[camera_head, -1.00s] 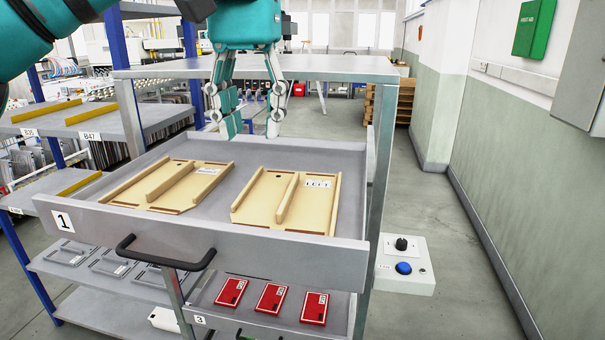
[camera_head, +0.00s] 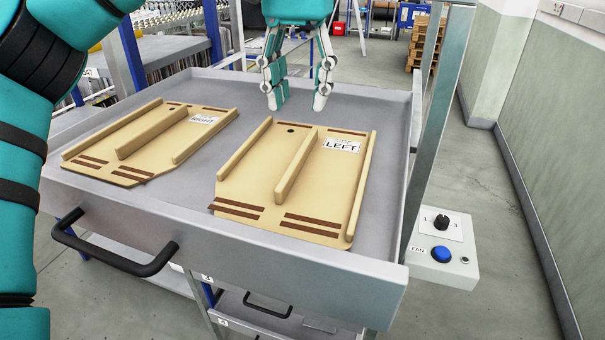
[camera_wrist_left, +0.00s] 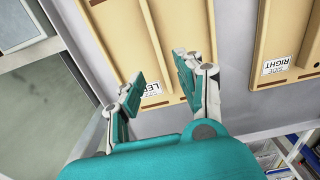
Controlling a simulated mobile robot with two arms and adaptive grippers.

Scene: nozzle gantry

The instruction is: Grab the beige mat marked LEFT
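The beige mat marked LEFT (camera_head: 258,175) lies flat in the open grey drawer, with raised side rails, a middle rail and a white label at its far end. My left gripper (camera_head: 298,103) is open and empty, above the drawer near the mat's far end, apart from it. In the left wrist view the gripper (camera_wrist_left: 160,82) is open over the LEFT mat (camera_wrist_left: 122,38), one finger partly hiding the label. The beige mat marked RIGHT (camera_head: 120,140) lies to the left in the head view. My right gripper is not in view.
The drawer (camera_head: 250,272) has raised walls around the mats and a black handle (camera_head: 117,255) in front. A metal post (camera_head: 432,140) stands at its right. A control box (camera_head: 441,262) with a blue button is beside it. Floor is free at the right.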

